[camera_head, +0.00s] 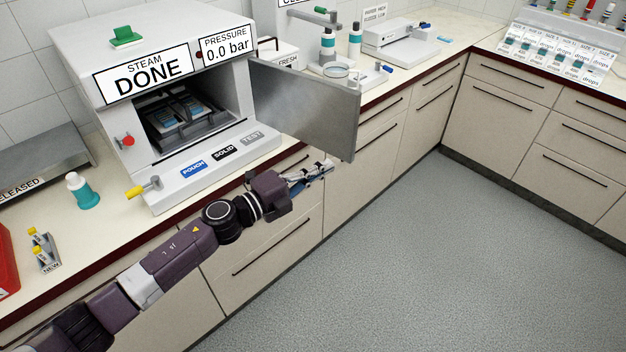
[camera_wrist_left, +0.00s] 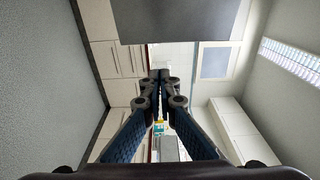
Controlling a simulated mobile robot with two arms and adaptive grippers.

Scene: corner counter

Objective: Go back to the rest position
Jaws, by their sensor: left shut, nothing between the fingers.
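My left gripper (camera_head: 325,168) is shut and empty. It is in front of the counter drawers, just below the open door (camera_head: 310,108) of the steam sterilizer (camera_head: 190,75). In the left wrist view its fingertips (camera_wrist_left: 160,75) meet with nothing between them. The door is a grey metal panel swung out to the right; it also seems to be the dark panel (camera_wrist_left: 185,18) at the top of the left wrist view. The sterilizer's chamber holds a dark rack (camera_head: 182,120). Its signs read STEAM DONE and PRESSURE 0.0 bar. My right gripper is not in view.
A teal-and-white bottle (camera_head: 83,192) and a small holder with yellow-capped vials (camera_head: 42,248) stand left of the sterilizer. A red object (camera_head: 6,262) is at the left edge. Bottles (camera_head: 328,45) and a white device (camera_head: 402,42) stand behind the door. The grey floor (camera_head: 440,250) is clear.

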